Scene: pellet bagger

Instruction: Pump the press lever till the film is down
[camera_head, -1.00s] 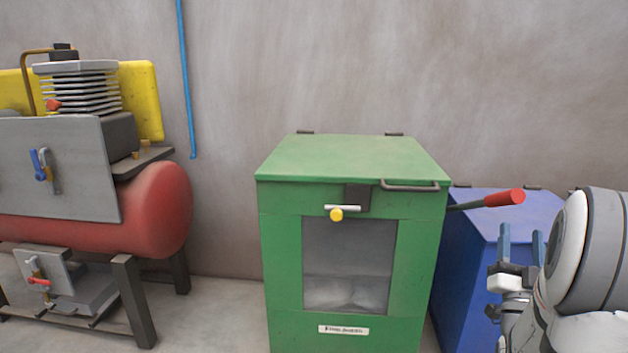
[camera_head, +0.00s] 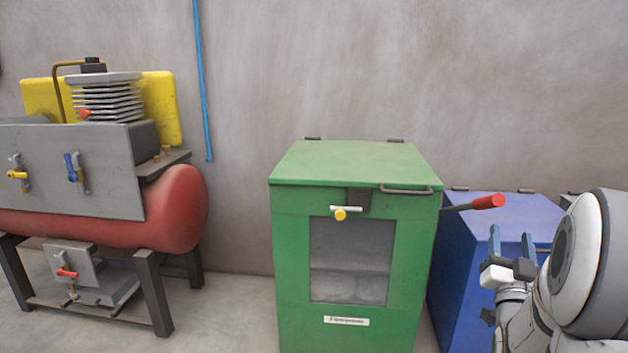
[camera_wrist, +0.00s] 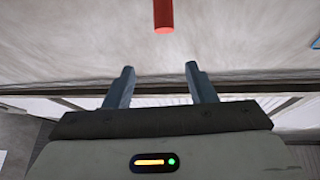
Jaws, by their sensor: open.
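The green press box (camera_head: 355,260) stands on the floor against the wall, lid shut. Its press lever, a dark rod with a red grip (camera_head: 488,202), sticks out from the box's right side, tilted slightly upward to the right. A window (camera_head: 351,250) in the front shows pale film or material low inside. My gripper (camera_head: 511,238) is open and empty, below and to the right of the red grip, fingers pointing up. In the wrist view the red grip (camera_wrist: 163,14) is at the top, beyond and apart from the two open fingers (camera_wrist: 160,84).
A blue box (camera_head: 458,265) stands just right of the green one, behind my gripper. A yellow-knobbed latch (camera_head: 341,213) and a lid handle (camera_head: 405,190) are on the green box. A red compressor tank (camera_head: 172,210) stands left. Floor between is clear.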

